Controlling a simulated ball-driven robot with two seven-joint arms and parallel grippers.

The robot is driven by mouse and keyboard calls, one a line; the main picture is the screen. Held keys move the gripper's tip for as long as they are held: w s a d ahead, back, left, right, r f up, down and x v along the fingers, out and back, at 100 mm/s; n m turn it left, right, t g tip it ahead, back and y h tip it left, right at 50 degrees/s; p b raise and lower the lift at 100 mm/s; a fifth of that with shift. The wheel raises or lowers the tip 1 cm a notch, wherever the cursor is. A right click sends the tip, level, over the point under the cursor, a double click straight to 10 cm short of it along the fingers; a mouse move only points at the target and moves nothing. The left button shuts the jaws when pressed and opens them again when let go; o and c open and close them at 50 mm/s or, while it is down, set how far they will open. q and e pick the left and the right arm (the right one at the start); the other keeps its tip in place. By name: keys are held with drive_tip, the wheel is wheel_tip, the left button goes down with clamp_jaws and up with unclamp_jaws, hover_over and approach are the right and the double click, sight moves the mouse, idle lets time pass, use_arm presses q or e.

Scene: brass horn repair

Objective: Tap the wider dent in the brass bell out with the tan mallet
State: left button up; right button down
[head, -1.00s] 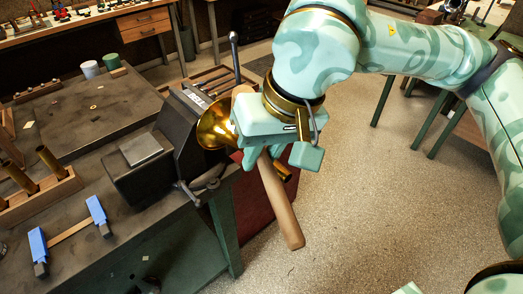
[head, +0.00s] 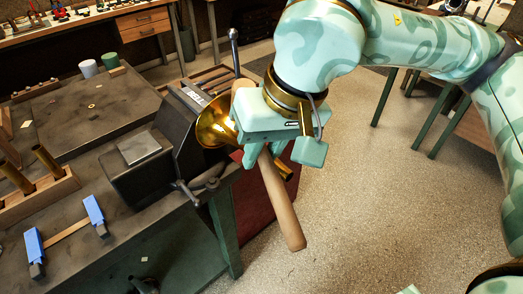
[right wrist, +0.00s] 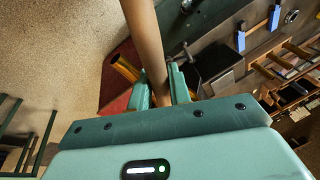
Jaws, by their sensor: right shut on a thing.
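The brass bell (head: 211,124) sits at the dark vise (head: 178,125) on the bench's right edge, its flared mouth partly covered by my right gripper (head: 256,152). A brass tube end (head: 284,171) shows beyond the gripper and in the right wrist view (right wrist: 124,67). My right gripper is shut on the tan mallet (head: 281,205), whose handle slants down to the right over the floor. A tan part of it shows above the gripper beside the bell's rim; whether it touches the bell is unclear. The handle also fills the wrist view's middle (right wrist: 146,40). I cannot make out any dent.
A blue-ended clamp or bar (head: 66,231) lies on the bench front left. A wooden rack (head: 38,194) holds brass tubes. White and green cups (head: 88,69) stand at the back. A red panel (head: 256,205) is beside the bench. Open floor (head: 350,210) lies to the right.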

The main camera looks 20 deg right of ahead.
idle(0.4)
drive_tip(key=shift+r+g+p, duration=0.4)
drive_tip(key=shift+p, duration=0.05)
drive_tip(key=shift+b, duration=0.35)
idle(0.5)
drive_tip(key=shift+f, duration=0.1)
wheel_tip(320, 180, down, 4)
drive_tip(key=f+b, duration=0.1)
drive_tip(key=b, duration=0.3)
drive_tip(key=shift+r+p, duration=1.35)
drive_tip(key=shift+r, duration=0.9)
drive_tip(key=shift+f, duration=0.1)
